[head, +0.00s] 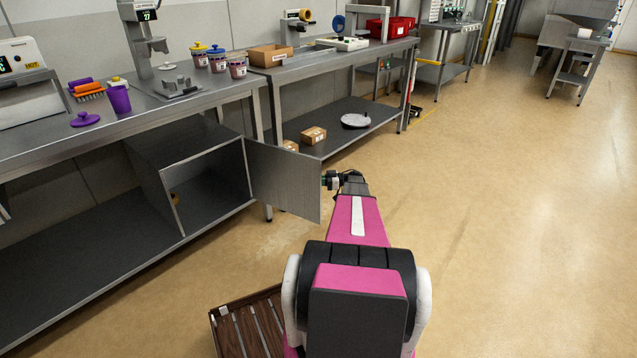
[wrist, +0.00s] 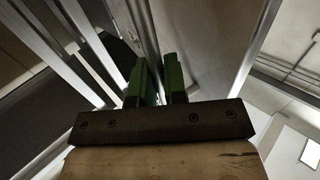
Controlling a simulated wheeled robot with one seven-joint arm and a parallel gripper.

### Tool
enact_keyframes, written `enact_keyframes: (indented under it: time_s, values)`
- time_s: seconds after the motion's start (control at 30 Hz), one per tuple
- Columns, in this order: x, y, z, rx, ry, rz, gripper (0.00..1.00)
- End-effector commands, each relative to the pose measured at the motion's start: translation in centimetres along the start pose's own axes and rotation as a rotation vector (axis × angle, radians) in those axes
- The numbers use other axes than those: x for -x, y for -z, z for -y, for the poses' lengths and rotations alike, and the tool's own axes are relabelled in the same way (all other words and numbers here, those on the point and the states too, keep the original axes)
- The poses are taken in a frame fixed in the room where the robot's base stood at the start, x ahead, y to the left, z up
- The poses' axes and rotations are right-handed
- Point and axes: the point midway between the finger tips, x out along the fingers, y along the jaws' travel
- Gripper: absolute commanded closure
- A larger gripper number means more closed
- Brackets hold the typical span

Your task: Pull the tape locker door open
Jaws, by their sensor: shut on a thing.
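The grey tape locker (head: 158,183) stands on the lower shelf under the left bench. Its door (head: 285,180) stands swung well outward, hinged at the right side of the opening, so the dark interior shows. A small yellowish round thing (head: 175,198) is partly visible inside at the left. My gripper (head: 328,181) is at the free outer edge of the door. In the wrist view, its two green fingers (wrist: 163,82) are close together, shut on the door's edge or handle; which of these cannot be told.
A purple cup (head: 118,100), jars and instruments stand on the left bench (head: 150,112). Small cartons (head: 313,135) lie on the second bench's lower shelf. A slatted wooden crate (head: 250,325) is beside my base. Open floor lies to the right.

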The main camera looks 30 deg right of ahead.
Motion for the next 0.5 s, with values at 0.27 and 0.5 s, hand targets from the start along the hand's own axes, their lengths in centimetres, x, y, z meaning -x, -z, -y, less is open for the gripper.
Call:
enact_keyframes:
  time_s: [0.27,0.5]
  values:
    - [-0.12,0.01,-0.05,0.000,0.000,0.000,0.63]
    - [0.74,0.00,-0.07,0.000,-0.001,0.000,0.63]
